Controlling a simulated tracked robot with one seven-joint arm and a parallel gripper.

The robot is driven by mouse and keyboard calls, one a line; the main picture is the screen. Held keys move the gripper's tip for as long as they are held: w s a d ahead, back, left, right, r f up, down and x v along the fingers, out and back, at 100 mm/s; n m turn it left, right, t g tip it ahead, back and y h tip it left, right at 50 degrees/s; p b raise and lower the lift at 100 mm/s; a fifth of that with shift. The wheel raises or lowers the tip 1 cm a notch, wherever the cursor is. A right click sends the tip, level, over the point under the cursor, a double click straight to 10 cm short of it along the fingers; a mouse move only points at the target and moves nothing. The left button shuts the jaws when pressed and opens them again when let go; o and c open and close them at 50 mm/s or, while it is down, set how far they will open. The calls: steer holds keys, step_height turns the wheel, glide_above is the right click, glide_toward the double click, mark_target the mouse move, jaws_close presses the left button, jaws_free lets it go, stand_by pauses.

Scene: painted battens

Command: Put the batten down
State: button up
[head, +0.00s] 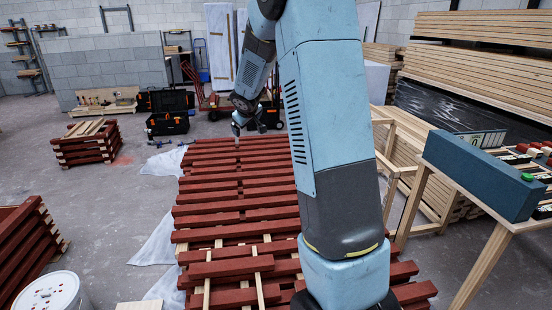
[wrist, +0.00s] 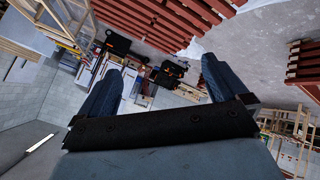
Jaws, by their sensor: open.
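Many red-painted battens (head: 235,200) lie in rows on pale cross strips (head: 207,285) in the middle of the head view. One short red batten (head: 231,267) lies across the strips near the front. My gripper (head: 237,136) is at the far end of the rows, seen small and partly behind my arm. In the wrist view my gripper (wrist: 162,78) has its two dark fingers wide apart with nothing between them. Red battens (wrist: 165,18) show at the top of that tilted view, beyond the fingers. I cannot tell which batten the task means.
Stacks of red battens stand at left (head: 86,143) and front left (head: 28,245), near a white bucket (head: 52,292). A black toolbox (head: 168,115) is beyond. A wooden bench with a blue box (head: 482,174) is at right. Grey floor (head: 125,190) is open at left.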

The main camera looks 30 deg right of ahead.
steer(key=s+a+r+m, duration=0.1)
steer(key=s+r, duration=0.3)
steer(key=s, duration=0.3)
steer(key=s+a+r+m+g, duration=0.1)
steer(key=s+r, duration=0.2)
steer(key=s, duration=0.4)
steer(key=s+a+r+m, duration=0.1)
steer(key=s+r, duration=0.3)
steer(key=s, duration=0.3)
steer(key=s+a+g+y, duration=0.1)
steer(key=s+a, duration=0.3)
steer(key=s, duration=0.8)
steer(key=s+a+f+m+g+y, duration=0.1)
steer(key=s+a, duration=0.3)
steer(key=s, duration=0.8)
steer(key=shift+s+a+f+y, duration=0.2)
steer(key=shift+a+y, duration=0.1)
steer(key=shift+y, duration=0.1)
steer(key=shift+s, duration=0.15)
steer(key=shift+c, duration=0.4)
